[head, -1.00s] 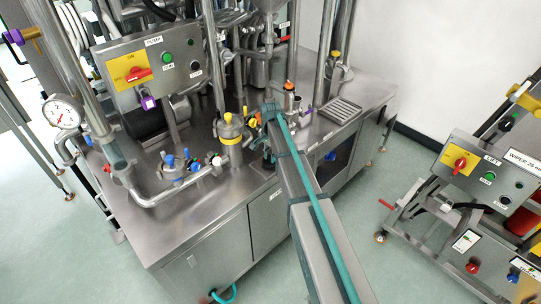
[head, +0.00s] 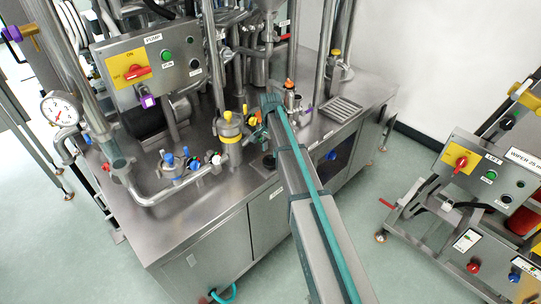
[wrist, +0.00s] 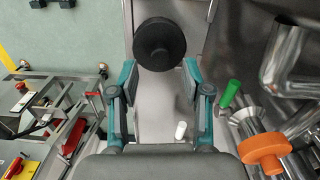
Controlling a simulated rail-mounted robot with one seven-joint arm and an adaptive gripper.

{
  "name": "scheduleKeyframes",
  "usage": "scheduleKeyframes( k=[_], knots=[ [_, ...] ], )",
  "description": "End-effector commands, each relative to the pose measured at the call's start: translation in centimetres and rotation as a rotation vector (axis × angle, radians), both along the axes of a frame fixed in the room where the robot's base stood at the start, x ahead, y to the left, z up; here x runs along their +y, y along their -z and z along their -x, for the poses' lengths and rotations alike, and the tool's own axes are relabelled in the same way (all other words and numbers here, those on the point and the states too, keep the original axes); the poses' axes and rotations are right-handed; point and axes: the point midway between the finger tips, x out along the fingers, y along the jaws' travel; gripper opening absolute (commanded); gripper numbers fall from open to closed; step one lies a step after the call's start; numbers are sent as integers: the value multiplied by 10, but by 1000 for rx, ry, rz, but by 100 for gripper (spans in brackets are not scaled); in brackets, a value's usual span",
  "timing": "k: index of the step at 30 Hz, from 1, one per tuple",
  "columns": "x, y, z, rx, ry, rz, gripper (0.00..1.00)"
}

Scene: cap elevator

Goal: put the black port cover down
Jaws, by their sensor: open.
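The black port cover (wrist: 160,44) is a dark round piece over the grey steel deck in the wrist view. It lies just beyond and between the fingertips, with a gap on both sides. My gripper (wrist: 160,75) is open, with its teal fingers spread apart and nothing held between them. In the head view a small dark round thing (head: 269,161) on the deck beside my arm appears to be the same cover. My gripper's fingers are mostly hidden there behind my arm. The cover's underside is hidden, so I cannot tell exactly how it rests.
A yellow-collared fitting (head: 230,130) and blue-handled valves (head: 170,163) stand left of the gripper. An orange cap (wrist: 264,149) and green piece (wrist: 231,92) are right of the fingers in the wrist view. A drain grate (head: 340,109) lies behind. The deck's front is bare.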

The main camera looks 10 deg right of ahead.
Motion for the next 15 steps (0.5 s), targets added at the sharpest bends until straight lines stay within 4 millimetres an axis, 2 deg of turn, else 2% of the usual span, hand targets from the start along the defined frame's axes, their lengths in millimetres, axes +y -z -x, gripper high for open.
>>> scheduleKeyframes(
  k=[9,15],
  knots=[
    [0,-56,-1,-3,0,0,48],
    [0,-81,-1,-1,0,0,48]
  ],
)
